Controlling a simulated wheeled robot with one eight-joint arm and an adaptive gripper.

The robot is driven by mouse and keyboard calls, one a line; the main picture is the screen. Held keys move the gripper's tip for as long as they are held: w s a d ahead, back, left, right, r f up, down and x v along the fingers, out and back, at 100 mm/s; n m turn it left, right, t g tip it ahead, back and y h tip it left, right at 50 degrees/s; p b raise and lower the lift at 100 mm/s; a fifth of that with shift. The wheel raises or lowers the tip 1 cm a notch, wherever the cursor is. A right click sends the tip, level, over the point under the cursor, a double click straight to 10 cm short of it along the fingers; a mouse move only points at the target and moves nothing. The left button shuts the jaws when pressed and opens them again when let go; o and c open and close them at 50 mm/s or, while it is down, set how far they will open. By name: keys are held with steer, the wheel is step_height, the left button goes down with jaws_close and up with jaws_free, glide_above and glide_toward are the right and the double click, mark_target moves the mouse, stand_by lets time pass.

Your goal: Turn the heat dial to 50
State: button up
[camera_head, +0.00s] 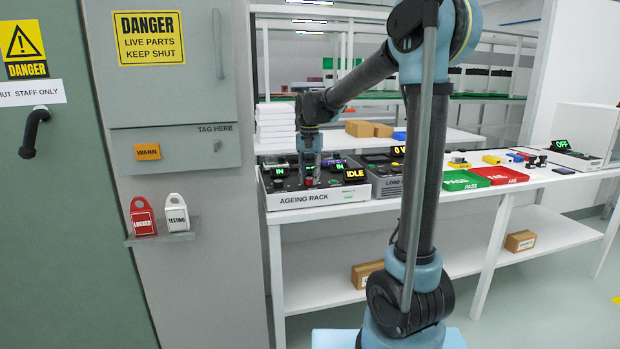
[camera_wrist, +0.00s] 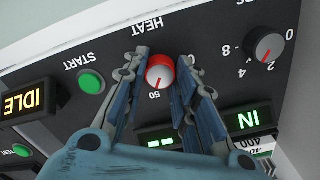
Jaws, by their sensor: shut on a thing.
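The heat dial (camera_wrist: 160,72) is a round red knob on the dark panel, under the word HEAT, which appears upside down in the wrist view. Most of the dial's printed scale is hidden behind the fingers. In the camera_head view my gripper (camera_head: 309,168) points down at the ageing rack (camera_head: 305,199), and the dial shows small and red just under it.
A green START button (camera_wrist: 91,81) and a lit IDLE display (camera_wrist: 24,103) are left of the dial in the wrist view. A grey knob (camera_wrist: 268,48) and a lit IN display (camera_wrist: 247,122) are to the right. Green (camera_head: 462,181) and red (camera_head: 500,175) trays stand further along the bench.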

mark_target(310, 178)
steer(key=shift+w, duration=0.1)
steer(key=o, duration=1.1)
step_height(310, 178, up, 12)
steer(key=shift+f, duration=0.1)
steer(key=shift+d, duration=0.1)
steer(key=s+d+f+n+t, duration=0.1)
steer(key=s+d+f, duration=0.7)
steer(key=s, duration=0.4)
steer(key=s+d+f+n+t, duration=0.1)
steer(key=s+d+f, duration=0.6)
steer(key=s+d, duration=0.35)
steer(key=shift+n, duration=0.5)
steer(key=s+d+f, duration=0.1)
steer(key=s+f, duration=0.2)
steer(key=s+d+f, duration=0.1)
steer(key=s+f, duration=0.2)
steer(key=f, duration=0.1)
steer(key=s+d+f, duration=0.1)
steer(key=s+f, duration=0.2)
steer(key=f, duration=0.1)
steer(key=shift+s, duration=0.25)
